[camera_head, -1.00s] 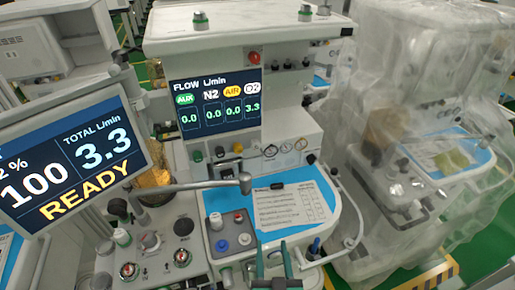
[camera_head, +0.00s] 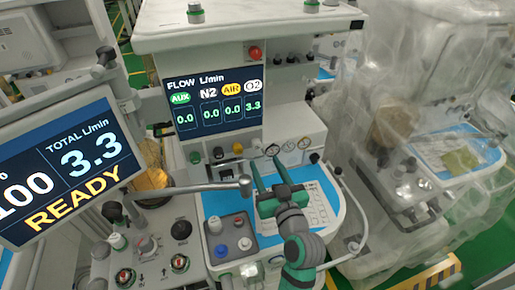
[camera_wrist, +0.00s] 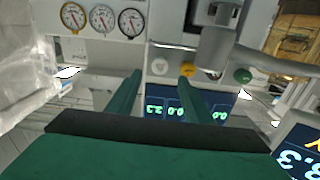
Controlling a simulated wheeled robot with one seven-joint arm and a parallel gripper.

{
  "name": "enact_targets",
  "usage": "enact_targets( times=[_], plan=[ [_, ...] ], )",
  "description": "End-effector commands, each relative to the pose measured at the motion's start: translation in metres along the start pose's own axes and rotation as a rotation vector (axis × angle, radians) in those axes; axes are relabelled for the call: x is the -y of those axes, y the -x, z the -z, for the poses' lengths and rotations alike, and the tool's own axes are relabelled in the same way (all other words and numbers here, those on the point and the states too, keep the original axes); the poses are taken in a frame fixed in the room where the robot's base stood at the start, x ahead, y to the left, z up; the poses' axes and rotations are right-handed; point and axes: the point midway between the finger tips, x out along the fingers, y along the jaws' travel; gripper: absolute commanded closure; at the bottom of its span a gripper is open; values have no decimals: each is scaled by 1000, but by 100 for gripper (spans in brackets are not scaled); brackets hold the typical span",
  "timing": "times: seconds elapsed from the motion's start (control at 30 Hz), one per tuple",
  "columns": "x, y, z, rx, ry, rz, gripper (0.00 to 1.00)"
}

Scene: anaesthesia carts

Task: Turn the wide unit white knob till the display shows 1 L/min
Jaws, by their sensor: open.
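The wide unit (camera_head: 300,127) stands in the middle of the head view. Its flow display (camera_head: 213,102) reads 0.0 for AUX, N2 and AIR and 3.3 for O2. The white knob (camera_head: 256,143) is at the right end of the knob row below the display. It also shows in the wrist view (camera_wrist: 159,66), between and beyond my fingers. My gripper (camera_head: 265,163) is open and empty, with its fingers pointing at the panel just below the white knob. The fingers (camera_wrist: 160,80) appear apart from the knob.
A yellow knob (camera_head: 237,148), a black knob (camera_head: 218,153) and a green knob (camera_head: 195,157) sit left of the white one. Gauges (camera_head: 288,145) are to its right. A grey metal arm (camera_head: 195,188) crosses in front. A monitor (camera_head: 65,165) at left shows TOTAL 3.3 and READY.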

Motion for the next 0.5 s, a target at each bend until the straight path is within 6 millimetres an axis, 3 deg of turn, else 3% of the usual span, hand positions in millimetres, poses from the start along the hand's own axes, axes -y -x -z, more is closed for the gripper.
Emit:
enact_targets(
  times=[0.2,0.5],
  plan=[
    [1,-41,0,-1,-2,2,53],
    [2,-76,-1,0,-1,3,53]
  ],
)
